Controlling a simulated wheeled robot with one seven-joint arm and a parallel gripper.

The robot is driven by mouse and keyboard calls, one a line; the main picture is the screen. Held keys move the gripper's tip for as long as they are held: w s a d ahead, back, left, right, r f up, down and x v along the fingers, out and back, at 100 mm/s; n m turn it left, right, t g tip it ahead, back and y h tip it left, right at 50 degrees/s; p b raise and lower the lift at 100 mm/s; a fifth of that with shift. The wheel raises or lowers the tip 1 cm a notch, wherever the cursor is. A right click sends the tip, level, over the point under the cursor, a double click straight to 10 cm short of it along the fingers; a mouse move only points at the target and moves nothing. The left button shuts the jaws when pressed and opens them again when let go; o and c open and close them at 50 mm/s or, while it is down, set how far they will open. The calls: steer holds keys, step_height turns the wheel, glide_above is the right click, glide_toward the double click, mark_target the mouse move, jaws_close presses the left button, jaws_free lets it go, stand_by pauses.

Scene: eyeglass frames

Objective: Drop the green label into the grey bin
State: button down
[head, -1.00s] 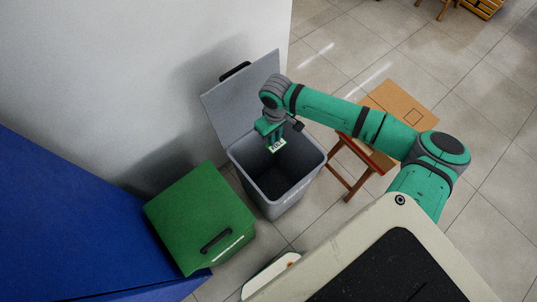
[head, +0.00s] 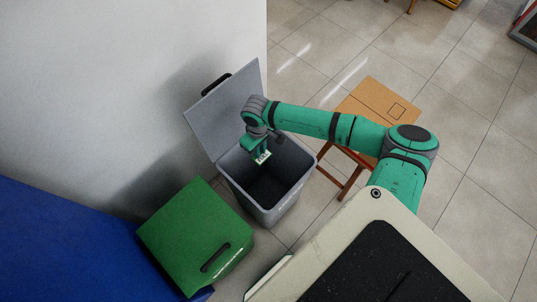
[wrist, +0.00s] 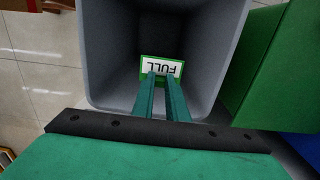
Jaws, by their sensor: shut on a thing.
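In the head view the label (head: 263,157) hangs below my gripper (head: 258,148). The grey bin (head: 278,207) stands open with its lid (head: 227,110) tipped up against the wall. My gripper and the label are over the bin's opening, near its back rim. In the wrist view the bin (wrist: 97,60) spreads out behind the label, and its inside looks dark and empty.
A green bin with a closed lid (head: 195,233) stands left of the grey bin, beside a blue surface (head: 60,250). A white wall (head: 120,90) is behind.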

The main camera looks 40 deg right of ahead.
steer(key=shift+w, duration=0.1)
steer(key=c, duration=2)
jaws_free()
steer(key=o, duration=0.3)
steer(key=shift+s+d, duration=0.1)
steer(key=shift+s, duration=0.1)
steer(key=shift+o, duration=0.2)
step_height(320, 180, up, 11)
steer(key=shift+f, duration=0.15)
